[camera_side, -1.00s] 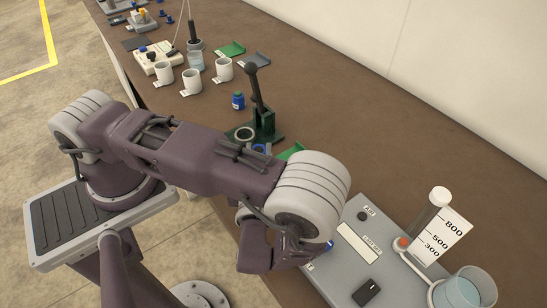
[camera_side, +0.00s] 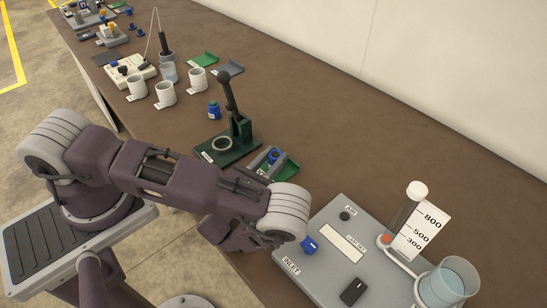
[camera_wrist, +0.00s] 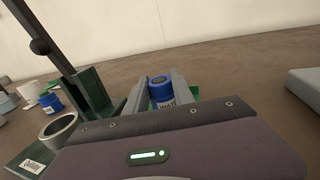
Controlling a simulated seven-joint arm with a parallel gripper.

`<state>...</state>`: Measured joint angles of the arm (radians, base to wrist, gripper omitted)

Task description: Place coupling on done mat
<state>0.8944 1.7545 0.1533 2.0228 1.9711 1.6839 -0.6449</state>
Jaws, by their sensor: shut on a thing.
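The coupling (camera_wrist: 160,92) is a short blue cylinder with a pale label and an open top. It stands upright between the two grey fingers of my gripper (camera_wrist: 158,88), which is shut on it. In the side view the coupling (camera_side: 273,156) shows as a small blue patch between the fingers (camera_side: 268,160). A green mat (camera_side: 289,170) lies just under and beside them; its edge also shows in the wrist view (camera_wrist: 193,91). I cannot tell whether the coupling touches the mat.
A dark green lever press (camera_side: 240,130) stands close behind my gripper. A grey box (camera_side: 325,265) with a blue fitting (camera_side: 309,245) is in front. The brown bench right of the mat is clear.

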